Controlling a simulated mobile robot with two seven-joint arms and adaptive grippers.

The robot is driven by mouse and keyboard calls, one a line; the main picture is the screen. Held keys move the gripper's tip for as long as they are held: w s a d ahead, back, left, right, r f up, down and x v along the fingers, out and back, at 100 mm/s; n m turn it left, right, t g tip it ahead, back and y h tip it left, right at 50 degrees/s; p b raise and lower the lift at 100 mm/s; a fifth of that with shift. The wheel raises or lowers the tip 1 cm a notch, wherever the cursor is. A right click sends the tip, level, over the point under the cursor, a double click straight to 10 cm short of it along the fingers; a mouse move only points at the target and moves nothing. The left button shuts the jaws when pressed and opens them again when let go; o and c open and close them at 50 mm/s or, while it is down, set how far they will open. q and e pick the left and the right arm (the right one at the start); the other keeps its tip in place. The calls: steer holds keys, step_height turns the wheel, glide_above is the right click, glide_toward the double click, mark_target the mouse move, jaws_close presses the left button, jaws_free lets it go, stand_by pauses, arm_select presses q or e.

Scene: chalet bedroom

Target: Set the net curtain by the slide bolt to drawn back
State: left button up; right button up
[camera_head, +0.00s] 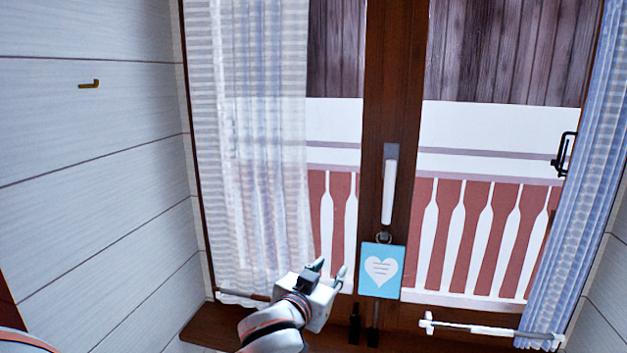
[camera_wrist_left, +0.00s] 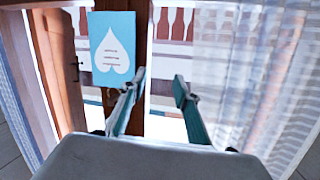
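The sheer white net curtain (camera_head: 262,140) hangs over the left part of the left window pane in the head view, spread from the frame to about the middle of the pane. It also shows at the right of the left wrist view (camera_wrist_left: 250,70). My left gripper (camera_head: 329,270) is open and empty, beside the curtain's lower right edge; its fingers are apart in the left wrist view (camera_wrist_left: 158,85). Dark metal fittings (camera_head: 355,325) stand at the foot of the middle post; I cannot tell if they are the slide bolt. My right gripper is out of view.
A blue heart card (camera_head: 381,271) hangs below the white window handle (camera_head: 389,190), close right of my left gripper. A blue checked curtain (camera_head: 580,190) hangs at the right. A black fitting (camera_head: 563,155) is beside it. White rods cross low down.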

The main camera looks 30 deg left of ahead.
mark_target(313, 185)
arm_select(q)
steer(key=s+a+r+n+t+y, duration=0.1)
steer(key=a+r+n+y, duration=0.1)
steer(key=r, duration=0.7)
steer(key=s+a+r+n+t+y, duration=0.1)
steer(key=a+r+n, duration=0.15)
steer(key=r, duration=0.55)
steer(key=shift+m, duration=0.45)
steer(key=shift+a+x, duration=0.1)
steer(key=shift+x, duration=1.95)
steer(key=shift+a+x, duration=0.15)
steer(key=shift+x, duration=1.95)
steer(key=shift+s+f, duration=0.1)
jaws_close()
